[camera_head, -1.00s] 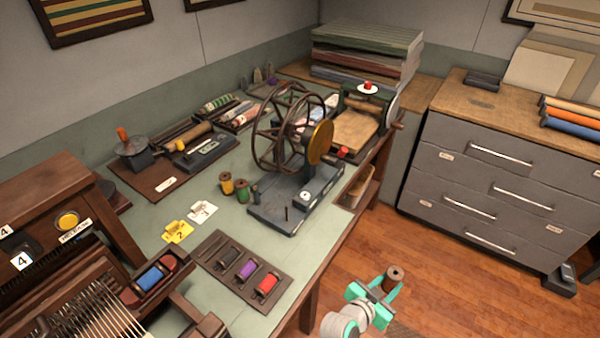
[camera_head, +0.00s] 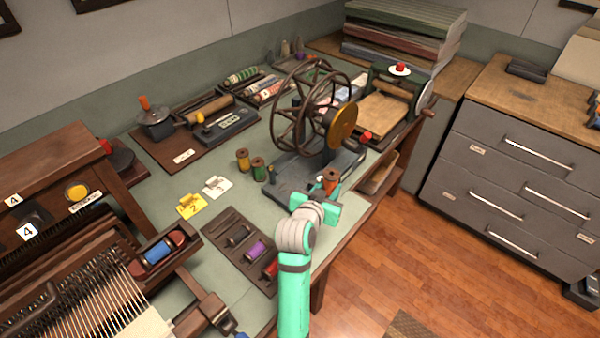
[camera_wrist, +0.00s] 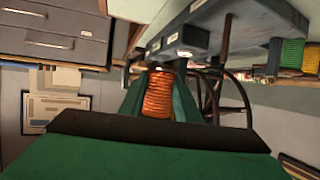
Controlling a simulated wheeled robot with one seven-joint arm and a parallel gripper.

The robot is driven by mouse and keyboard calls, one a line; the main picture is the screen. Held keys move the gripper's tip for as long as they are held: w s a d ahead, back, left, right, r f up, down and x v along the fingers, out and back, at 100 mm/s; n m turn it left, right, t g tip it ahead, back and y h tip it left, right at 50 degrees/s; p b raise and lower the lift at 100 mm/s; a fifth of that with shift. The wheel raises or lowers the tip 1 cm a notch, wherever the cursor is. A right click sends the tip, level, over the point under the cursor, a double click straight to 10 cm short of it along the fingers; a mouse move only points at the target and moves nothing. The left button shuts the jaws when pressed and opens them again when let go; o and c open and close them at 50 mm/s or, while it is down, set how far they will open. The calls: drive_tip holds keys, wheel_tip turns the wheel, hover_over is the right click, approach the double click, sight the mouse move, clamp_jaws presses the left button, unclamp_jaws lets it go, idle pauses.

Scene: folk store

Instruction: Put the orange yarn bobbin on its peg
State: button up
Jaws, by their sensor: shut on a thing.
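My gripper (camera_head: 326,190) is shut on the orange yarn bobbin (camera_head: 331,179), held over the front right part of the winder's dark base. In the wrist view the orange windings (camera_wrist: 158,95) show between the green fingers. The picture there appears upside down, with the winder base (camera_wrist: 190,35) close by. The thin upright peg seen earlier on the winder base is hidden behind my gripper. I cannot tell whether the bobbin touches anything.
The winder's spoked wheel (camera_head: 305,112) stands behind my gripper. Yellow (camera_head: 243,160) and green (camera_head: 259,170) bobbins stand left of the base. Yellow and white number cards (camera_head: 190,206) lie nearby. A loom (camera_head: 90,290) fills the lower left.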

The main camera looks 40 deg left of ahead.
drive_tip(key=s+a+n+y, duration=0.2)
drive_tip(key=s+a, duration=0.1)
drive_tip(key=a, duration=0.5)
drive_tip(key=shift+r, duration=0.15)
drive_tip(key=shift+d, duration=0.1)
idle(0.6)
drive_tip(key=shift+f, duration=0.2)
idle(0.3)
drive_tip(key=shift+s, duration=0.1)
